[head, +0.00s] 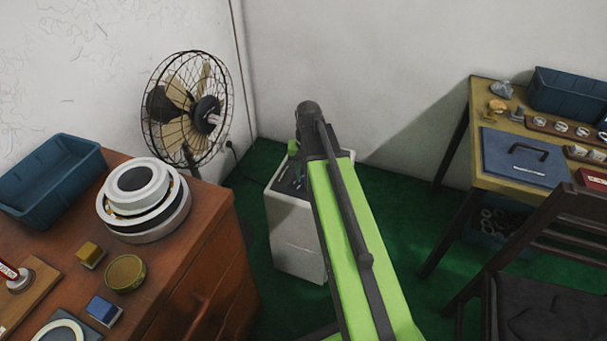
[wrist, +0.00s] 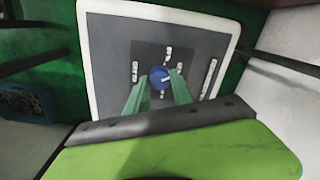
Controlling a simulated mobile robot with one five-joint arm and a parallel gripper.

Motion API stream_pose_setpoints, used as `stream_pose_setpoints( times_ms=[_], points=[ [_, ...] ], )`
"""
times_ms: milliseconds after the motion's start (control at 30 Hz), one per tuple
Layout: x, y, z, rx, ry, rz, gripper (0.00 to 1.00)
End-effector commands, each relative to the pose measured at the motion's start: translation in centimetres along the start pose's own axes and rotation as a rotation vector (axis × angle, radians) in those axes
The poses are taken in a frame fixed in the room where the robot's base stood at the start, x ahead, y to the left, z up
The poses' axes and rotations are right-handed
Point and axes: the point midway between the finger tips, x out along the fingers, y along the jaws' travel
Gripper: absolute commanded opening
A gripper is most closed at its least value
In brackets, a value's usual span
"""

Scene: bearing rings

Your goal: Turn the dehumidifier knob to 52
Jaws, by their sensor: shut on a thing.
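The dehumidifier (head: 296,240) is a white box on the green floor near the room's corner, partly hidden by my arm in the head view. In the wrist view its grey top panel (wrist: 112,40) fills the middle. A round blue knob (wrist: 160,77) with a pale pointer line sits on a dark square with small white labels around it. The labels are too small to read. My gripper (wrist: 159,82) has its two green fingers on either side of the knob, shut on it. In the head view the knob is hidden behind my arm.
A standing fan (head: 188,108) is left of the dehumidifier. A wooden cabinet (head: 190,262) with stacked rings (head: 143,200) and a blue bin (head: 50,178) is at the left. A table (head: 478,96) and a dark chair (head: 545,262) stand at the right. Green floor is clear between.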

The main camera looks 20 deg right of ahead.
Motion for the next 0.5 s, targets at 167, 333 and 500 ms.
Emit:
stream_pose_setpoints(
  times_ms=[167, 333, 500],
  points=[
    [0.02, -0.03, 0.08, 0.074, 0.001, -0.001, 0.00],
    [0.02, -0.01, 0.08, 0.114, 0.003, -0.001, 0.00],
    [0.02, 0.00, 0.08, 0.127, 0.003, -0.001, 0.00]
  ],
)
